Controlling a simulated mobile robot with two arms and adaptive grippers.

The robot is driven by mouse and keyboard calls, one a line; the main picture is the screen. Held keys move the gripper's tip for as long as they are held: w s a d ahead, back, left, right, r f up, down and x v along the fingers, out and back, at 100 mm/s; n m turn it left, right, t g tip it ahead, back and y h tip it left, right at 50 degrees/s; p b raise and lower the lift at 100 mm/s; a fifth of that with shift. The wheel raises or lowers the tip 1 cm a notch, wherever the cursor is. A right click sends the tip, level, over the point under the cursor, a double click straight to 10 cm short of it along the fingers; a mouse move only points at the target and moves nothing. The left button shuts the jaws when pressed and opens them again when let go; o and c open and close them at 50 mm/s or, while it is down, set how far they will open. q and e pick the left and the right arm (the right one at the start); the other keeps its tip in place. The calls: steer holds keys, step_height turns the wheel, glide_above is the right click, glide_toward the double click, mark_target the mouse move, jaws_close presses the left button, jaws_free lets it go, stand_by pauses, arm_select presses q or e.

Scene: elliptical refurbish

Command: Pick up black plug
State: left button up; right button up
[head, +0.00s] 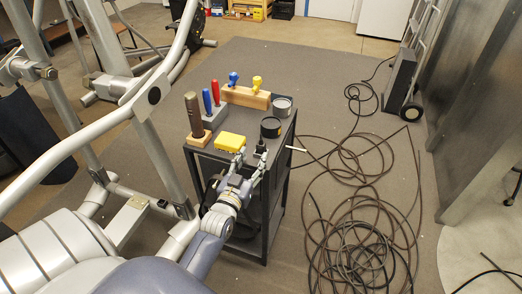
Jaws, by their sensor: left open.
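My left gripper (252,160) reaches in over the near right corner of a dark cart (243,174). It is open, with its two fingers pointing away from me. A small black upright piece, which looks like the black plug (261,146), shows at the tip of the right finger. I cannot tell whether it lies between the fingers or just beyond them, or whether they touch it. My right gripper is not in view.
A yellow box (230,142), a black round container (271,127), a grey tin (282,107) and tool holders with red, blue and yellow handles share the cart top. Gym equipment (150,110) stands close on the left. Loose cables (360,235) cover the floor on the right.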

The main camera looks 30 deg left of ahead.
mark_target(260, 147)
arm_select(q)
steer(key=shift+x, duration=1)
steer(key=shift+w, duration=0.25)
steer(key=x, duration=0.4)
steer(key=shift+w+r+p, duration=0.1)
steer(key=shift+w+p, duration=0.3)
steer(key=shift+w, duration=0.05)
steer(key=shift+d, duration=0.1)
jaws_close()
